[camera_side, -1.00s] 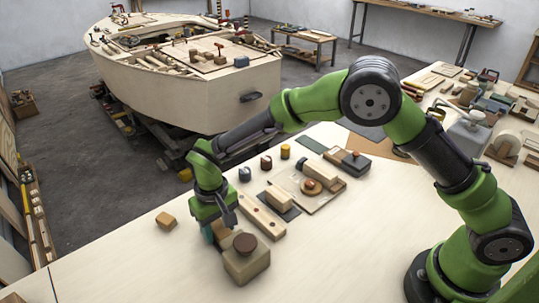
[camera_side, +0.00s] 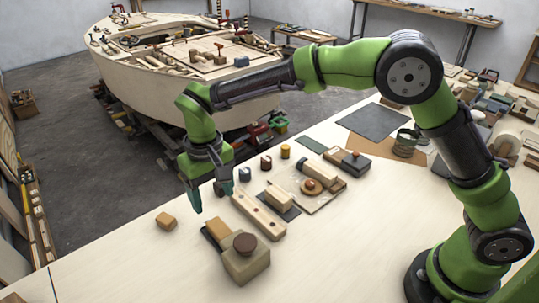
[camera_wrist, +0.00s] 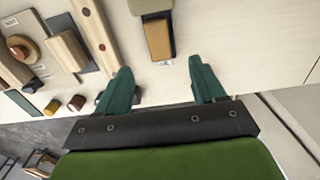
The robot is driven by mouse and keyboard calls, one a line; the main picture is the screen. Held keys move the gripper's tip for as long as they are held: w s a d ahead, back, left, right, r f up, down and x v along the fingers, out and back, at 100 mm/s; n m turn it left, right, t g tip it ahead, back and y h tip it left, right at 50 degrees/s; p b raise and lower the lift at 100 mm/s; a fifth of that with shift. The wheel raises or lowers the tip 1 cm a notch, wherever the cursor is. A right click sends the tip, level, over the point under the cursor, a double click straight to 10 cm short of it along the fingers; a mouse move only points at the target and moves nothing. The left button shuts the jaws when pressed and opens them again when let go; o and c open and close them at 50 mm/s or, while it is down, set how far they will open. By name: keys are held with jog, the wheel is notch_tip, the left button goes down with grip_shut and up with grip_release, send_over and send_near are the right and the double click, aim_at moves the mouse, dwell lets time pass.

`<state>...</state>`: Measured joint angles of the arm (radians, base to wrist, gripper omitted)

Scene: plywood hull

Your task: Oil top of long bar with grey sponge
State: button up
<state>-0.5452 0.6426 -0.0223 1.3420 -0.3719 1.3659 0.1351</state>
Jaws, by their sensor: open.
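The long bar (camera_side: 258,215) is a pale wooden bar with dark reddish spots on top. It lies flat on the table and also shows in the wrist view (camera_wrist: 95,35). A tan block with a dark side (camera_side: 217,229) lies against the square container with a round brown top (camera_side: 246,262). The block also shows in the wrist view (camera_wrist: 159,38). I cannot tell whether it is the grey sponge. My gripper (camera_side: 211,198) is open and empty, raised above the table to the left of the bar. In the wrist view its fingers (camera_wrist: 160,68) are spread apart.
A loose tan block (camera_side: 166,221) lies on the left. Small pots stand behind the bar, one dark grey (camera_side: 245,174). Right of the bar lie a wooden piece on a dark pad (camera_side: 283,203) and a board with a round wooden piece (camera_side: 312,187). The front table is clear.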

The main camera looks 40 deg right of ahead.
notch_tip(320, 180, up, 6)
jog(key=shift+f, duration=0.1)
dwell(0.4)
jog(key=s+d+r+m+t+y, duration=0.1)
jog(key=s+d+r+m+t, duration=0.1)
jog(key=s+d, duration=0.8)
jog(key=s+d+r+m+t+y, duration=0.1)
jog(key=s+d+r+m+t, duration=0.1)
jog(key=s+d+r+t, duration=0.3)
jog(key=s+d, duration=0.4)
jog(key=d, duration=0.3)
jog(key=shift+s+d, duration=0.15)
jog(key=shift+s, duration=0.25)
